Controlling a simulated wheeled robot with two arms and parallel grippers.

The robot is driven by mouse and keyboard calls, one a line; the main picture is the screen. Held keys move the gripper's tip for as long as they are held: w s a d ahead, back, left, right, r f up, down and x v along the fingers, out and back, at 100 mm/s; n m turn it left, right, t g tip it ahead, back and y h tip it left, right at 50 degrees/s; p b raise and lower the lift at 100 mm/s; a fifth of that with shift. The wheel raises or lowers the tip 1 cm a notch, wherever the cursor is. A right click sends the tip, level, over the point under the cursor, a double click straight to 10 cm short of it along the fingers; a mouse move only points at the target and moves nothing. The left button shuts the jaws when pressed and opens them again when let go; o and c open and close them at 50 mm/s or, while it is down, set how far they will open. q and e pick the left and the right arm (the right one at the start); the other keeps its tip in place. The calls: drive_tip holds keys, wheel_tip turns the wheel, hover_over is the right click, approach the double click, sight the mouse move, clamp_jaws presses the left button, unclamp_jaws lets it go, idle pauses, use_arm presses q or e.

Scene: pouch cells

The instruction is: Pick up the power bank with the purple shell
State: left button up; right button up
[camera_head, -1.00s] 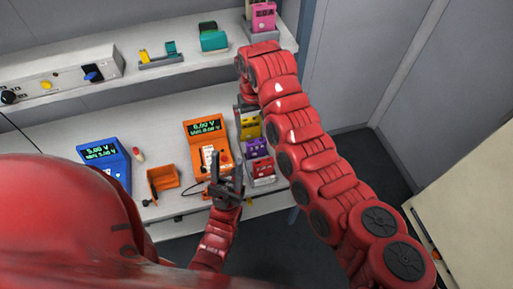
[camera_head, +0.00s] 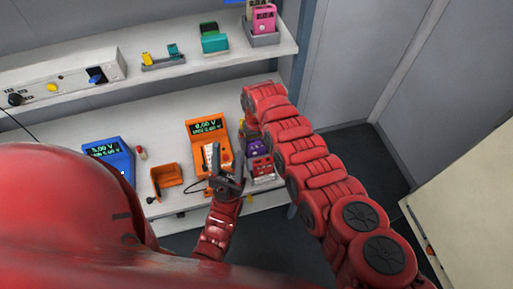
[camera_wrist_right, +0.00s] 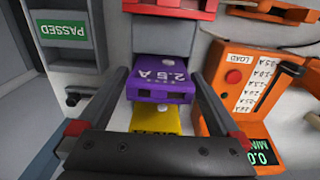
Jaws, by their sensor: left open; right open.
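The purple power bank (camera_wrist_right: 162,76), marked 2.5 A, is in the middle of the right wrist view. It shows as a small purple block (camera_head: 257,146) in the head view, partly covered by my right arm. My right gripper (camera_wrist_right: 160,88) is open, with one finger on each side of the purple power bank, no contact visible. In the head view my right arm's end hides this gripper. My left gripper (camera_head: 224,163) is open and empty, in front of the orange device.
A yellow power bank (camera_wrist_right: 155,118) and a red one (camera_wrist_right: 170,8) flank the purple one closely. The orange tester (camera_head: 211,135) stands beside them. A PASSED-labelled grey tray (camera_wrist_right: 66,34) is at the wrist view's left. A pink power bank (camera_head: 264,19) stands on the upper shelf.

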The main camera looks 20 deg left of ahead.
drive_tip(key=shift+s+f, duration=0.1)
drive_tip(key=shift+f, duration=0.5)
drive_tip(key=shift+a+f, duration=0.1)
drive_tip(key=shift+f, duration=0.1)
drive_tip(key=c, duration=1.2)
drive_tip(key=shift+o, duration=0.2)
drive_tip(key=shift+r, duration=0.1)
